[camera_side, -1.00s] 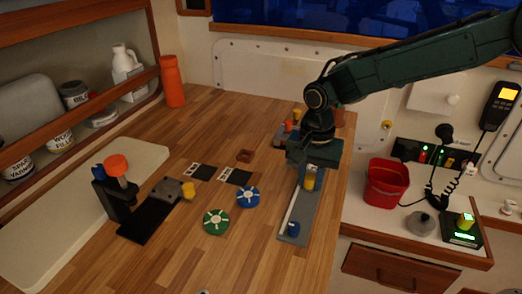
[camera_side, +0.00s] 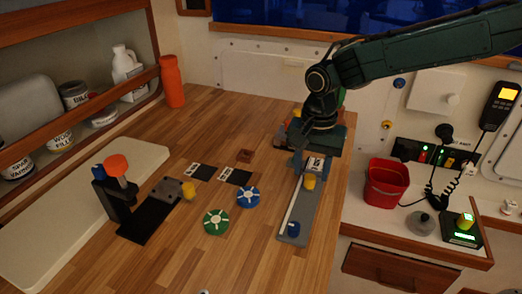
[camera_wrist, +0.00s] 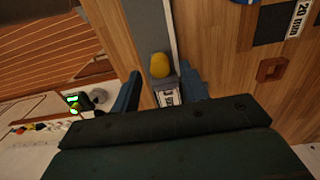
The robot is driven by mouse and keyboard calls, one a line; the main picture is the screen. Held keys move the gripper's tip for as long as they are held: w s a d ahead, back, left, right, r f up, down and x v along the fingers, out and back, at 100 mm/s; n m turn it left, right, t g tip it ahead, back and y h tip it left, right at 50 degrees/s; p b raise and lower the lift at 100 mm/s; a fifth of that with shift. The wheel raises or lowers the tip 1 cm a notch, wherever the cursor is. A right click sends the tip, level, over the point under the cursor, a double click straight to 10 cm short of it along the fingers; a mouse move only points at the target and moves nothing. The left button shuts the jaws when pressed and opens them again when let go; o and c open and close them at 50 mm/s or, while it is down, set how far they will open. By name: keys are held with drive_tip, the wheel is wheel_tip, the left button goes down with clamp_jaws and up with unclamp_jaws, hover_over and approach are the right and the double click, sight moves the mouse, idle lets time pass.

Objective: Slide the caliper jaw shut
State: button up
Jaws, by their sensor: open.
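The jaw is well apart from the blue end. My gripper (camera_side: 309,162) is over the far side of the jaw. In the wrist view, its blue fingers stand apart, one on each side of the labelled part, with the yellow knob (camera_wrist: 160,65) just beyond. Whether the fingers touch it I cannot tell.
A green disc (camera_side: 216,222) and a blue disc (camera_side: 248,197) lie left of the caliper. A black stand with an orange knob (camera_side: 116,165) is farther left. A red bucket (camera_side: 386,184) stands on the lower shelf at right. The bench's right edge is close to the caliper.

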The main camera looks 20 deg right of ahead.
sight(313, 177)
wheel_tip(313, 177, up, 11)
drive_tip(key=shift+f, duration=0.15)
idle(0.5)
drive_tip(key=s+d+r+n+t, duration=0.35)
drive_tip(key=s+d+r, duration=0.35)
drive_tip(key=s+d, duration=0.5)
drive_tip(key=s+d+f+n+t, duration=0.1)
drive_tip(key=s+d+f+n, duration=0.1)
drive_tip(key=s, duration=0.5)
drive_tip(key=s+d+f+n+t, duration=0.1)
drive_tip(key=s+d+f+n, duration=0.1)
drive_tip(key=s, duration=0.6)
drive_tip(key=shift+s+d+n, duration=0.3)
drive_tip(key=shift+d+n, duration=0.45)
drive_tip(key=shift+d, duration=0.4)
